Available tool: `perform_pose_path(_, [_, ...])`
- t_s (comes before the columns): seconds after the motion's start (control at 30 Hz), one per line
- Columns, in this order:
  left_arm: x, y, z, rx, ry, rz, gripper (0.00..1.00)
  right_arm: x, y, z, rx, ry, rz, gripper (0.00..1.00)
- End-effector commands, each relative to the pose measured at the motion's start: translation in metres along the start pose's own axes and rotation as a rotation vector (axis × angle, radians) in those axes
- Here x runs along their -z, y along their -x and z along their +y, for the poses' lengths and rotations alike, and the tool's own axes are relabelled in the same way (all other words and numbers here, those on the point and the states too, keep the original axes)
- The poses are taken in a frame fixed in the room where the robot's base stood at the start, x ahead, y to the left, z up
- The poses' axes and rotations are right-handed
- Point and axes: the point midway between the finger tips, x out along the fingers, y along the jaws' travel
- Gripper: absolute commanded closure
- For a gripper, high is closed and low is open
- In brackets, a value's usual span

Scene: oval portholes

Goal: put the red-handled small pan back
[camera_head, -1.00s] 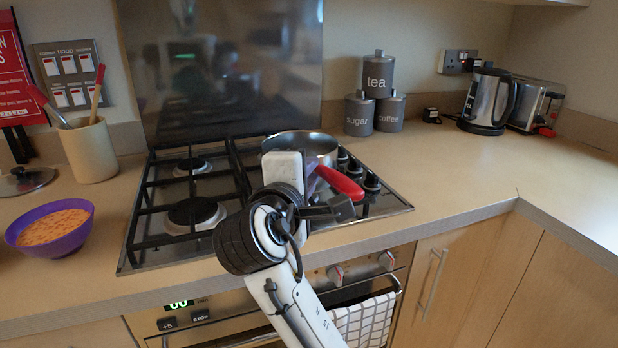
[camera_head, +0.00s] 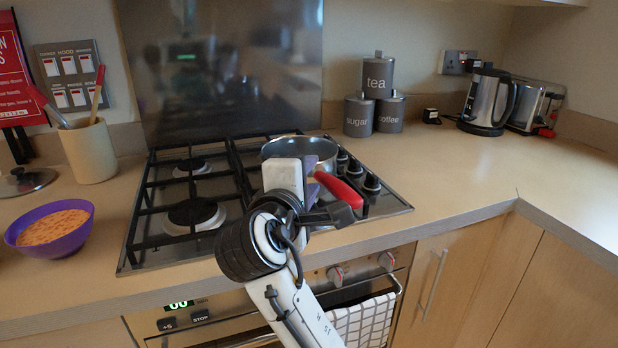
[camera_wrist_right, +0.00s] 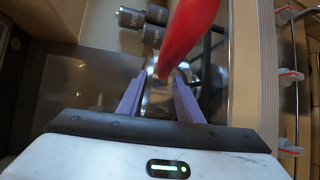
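The small steel pan (camera_head: 273,150) is over the right rear part of the hob, its near side partly hidden by my right gripper. Its red handle (camera_head: 340,188) points toward the front right. In the right wrist view the red handle (camera_wrist_right: 187,38) runs from the top edge to between the fingertips. My right gripper (camera_head: 309,166) is at the pan's near side, at the handle's inner end. Its purple fingers (camera_wrist_right: 160,76) stand apart, with visible gaps beside the handle. Whether the pan sits fully on the grate cannot be told. My left gripper is not in view.
The gas hob (camera_head: 190,240) has free burners on the left. A purple bowl (camera_head: 50,243) and a utensil pot (camera_head: 90,152) stand left of it. Canisters (camera_head: 357,116), a kettle (camera_head: 488,100) and a toaster (camera_head: 537,105) stand at the back right. The right worktop is mostly clear.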

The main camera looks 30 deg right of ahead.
Motion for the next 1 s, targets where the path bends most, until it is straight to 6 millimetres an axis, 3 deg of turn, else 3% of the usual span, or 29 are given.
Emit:
perform_pose_path(0.07, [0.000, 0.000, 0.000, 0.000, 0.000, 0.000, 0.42, 0.000, 0.003, 0.006, -0.001, -0.004, 0.002, 0.68])
perform_pose_path(0.3, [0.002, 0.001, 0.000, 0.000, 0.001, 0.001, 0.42, 0.001, 0.045, 0.005, 0.000, -0.003, 0.005, 0.68])
perform_pose_path(0.5, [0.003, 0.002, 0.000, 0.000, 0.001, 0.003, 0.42, 0.000, 0.070, 0.005, 0.000, -0.001, 0.003, 0.68])
perform_pose_path(1.0, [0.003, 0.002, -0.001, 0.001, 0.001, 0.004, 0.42, 0.000, 0.076, 0.005, -0.001, -0.002, 0.001, 0.68])
